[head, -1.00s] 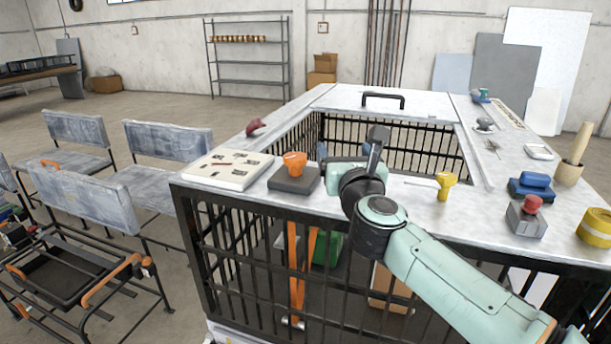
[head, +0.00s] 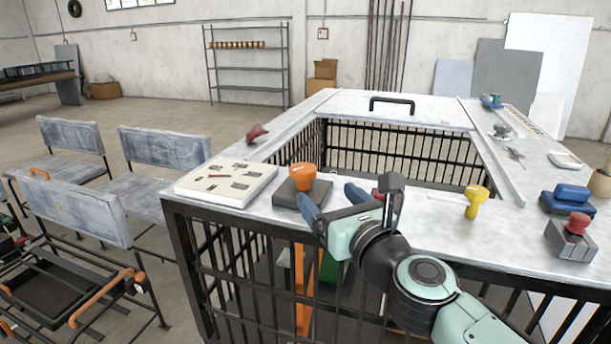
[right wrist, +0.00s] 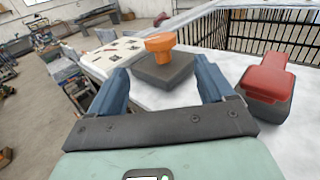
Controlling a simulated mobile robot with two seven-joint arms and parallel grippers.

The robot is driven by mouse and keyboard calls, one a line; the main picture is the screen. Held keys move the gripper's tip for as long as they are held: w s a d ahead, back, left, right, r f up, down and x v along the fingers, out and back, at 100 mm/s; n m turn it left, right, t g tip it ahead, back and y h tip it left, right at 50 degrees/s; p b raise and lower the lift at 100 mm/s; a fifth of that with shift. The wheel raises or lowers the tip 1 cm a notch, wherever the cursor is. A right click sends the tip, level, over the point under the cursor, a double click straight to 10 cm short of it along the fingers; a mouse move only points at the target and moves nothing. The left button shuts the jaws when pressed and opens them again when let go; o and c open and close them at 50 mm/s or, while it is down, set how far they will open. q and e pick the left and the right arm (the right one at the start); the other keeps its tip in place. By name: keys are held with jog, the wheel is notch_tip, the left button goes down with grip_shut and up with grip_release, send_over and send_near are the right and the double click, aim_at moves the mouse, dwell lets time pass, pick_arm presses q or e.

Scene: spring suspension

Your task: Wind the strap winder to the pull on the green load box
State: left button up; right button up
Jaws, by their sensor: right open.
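The strap winder, an orange knob (head: 302,176) on a dark square base (head: 292,194), sits on the near left of the frame's top. The orange knob also shows in the right wrist view (right wrist: 160,44), beyond the fingers. An orange strap (head: 304,290) hangs below it inside the cage. The green load box (head: 336,271) is inside, mostly hidden by bars and my arm. My right gripper (head: 333,203) is open, with blue fingers just right of the winder base. In the right wrist view its fingers (right wrist: 161,80) point at the winder with nothing between them. My left gripper is not in view.
A white panel (head: 227,182) lies left of the winder. A red-topped dark block (right wrist: 268,82) is close to the right finger. A yellow knob (head: 476,200), a red-knobbed grey block (head: 572,236) and a blue block (head: 567,197) stand to the right. The cage's middle is open.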

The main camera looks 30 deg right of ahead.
aim_at(301, 178)
jog(key=w, duration=0.6)
jog(key=w+d, duration=0.1)
jog(key=w, duration=0.3)
jog(key=shift+w+d+p, duration=0.1)
jog(key=shift+p, duration=0.25)
jog(key=c, duration=1)
jog(key=shift+c, duration=0.2)
jog(key=shift+h, duration=0.3)
jog(key=m+h, duration=0.2)
jog(key=m+g+h, duration=0.1)
jog(key=m+h, duration=0.1)
jog(key=h, duration=0.1)
jog(key=shift+w+a+f+g, duration=0.1)
jog(key=shift+w+a+g, duration=0.05)
jog(key=shift+a+g, duration=0.2)
jog(key=shift+a+m+g+h, duration=0.1)
jog(key=shift+m+g+h, duration=0.95)
jog(key=shift+h, duration=0.55)
